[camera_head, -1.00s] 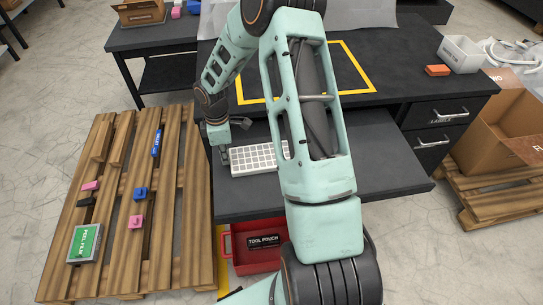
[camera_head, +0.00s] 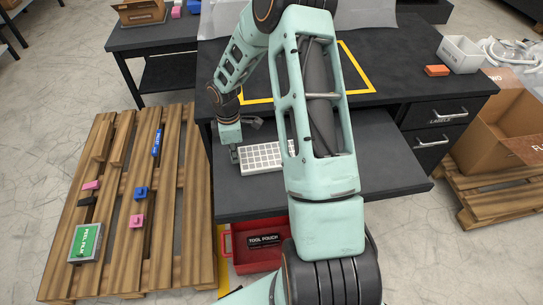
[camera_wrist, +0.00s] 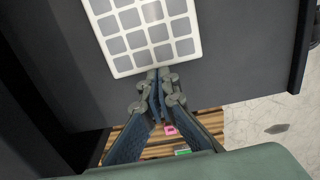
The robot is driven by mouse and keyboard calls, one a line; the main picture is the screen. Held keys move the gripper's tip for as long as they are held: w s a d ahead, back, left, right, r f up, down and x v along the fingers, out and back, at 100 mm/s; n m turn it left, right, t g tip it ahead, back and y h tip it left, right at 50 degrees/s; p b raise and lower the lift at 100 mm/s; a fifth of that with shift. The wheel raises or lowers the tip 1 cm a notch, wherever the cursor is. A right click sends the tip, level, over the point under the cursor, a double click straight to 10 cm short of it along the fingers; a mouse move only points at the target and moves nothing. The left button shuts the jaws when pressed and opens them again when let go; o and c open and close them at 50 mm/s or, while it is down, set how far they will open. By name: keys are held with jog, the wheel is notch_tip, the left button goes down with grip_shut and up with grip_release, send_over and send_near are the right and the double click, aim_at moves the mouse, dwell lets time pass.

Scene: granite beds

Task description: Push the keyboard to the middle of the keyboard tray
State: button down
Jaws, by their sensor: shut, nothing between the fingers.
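The white keyboard (camera_head: 262,158) with grey keys lies on the dark keyboard tray (camera_head: 390,172), toward its left part; its right end is hidden behind my arm. In the wrist view the keyboard (camera_wrist: 148,38) shows at the top, with its near short edge facing my fingertips. My gripper (camera_head: 235,155) is shut and empty at the keyboard's left end. In the wrist view my gripper (camera_wrist: 157,76) has its fingertips right at that edge, touching or very nearly so.
The desk top with a yellow taped outline (camera_head: 357,68) lies behind the tray. A red bin (camera_head: 240,248) with a tool pouch stands below the tray's front. A wooden pallet (camera_head: 172,215) is at the left. The tray's right part is clear.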

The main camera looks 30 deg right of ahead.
aim_at(267, 155)
jog(key=shift+s+d+p, duration=0.5)
jog(key=shift+s+d, duration=0.05)
jog(key=shift+d, duration=1.25)
jog(key=shift+s+d+p, duration=0.45)
jog(key=shift+s+d, duration=0.05)
jog(key=shift+d, duration=1.25)
jog(key=shift+s+d+p, duration=0.5)
jog(key=shift+s+d, duration=0.05)
jog(key=shift+d, duration=1.35)
jog(key=shift+w+a, duration=0.1)
jog(key=shift+a, duration=0.3)
jog(key=shift+r, duration=0.1)
jog(key=shift+r+p, duration=2)
jog(key=shift+r, duration=0.45)
notch_tip(267, 155, up, 12)
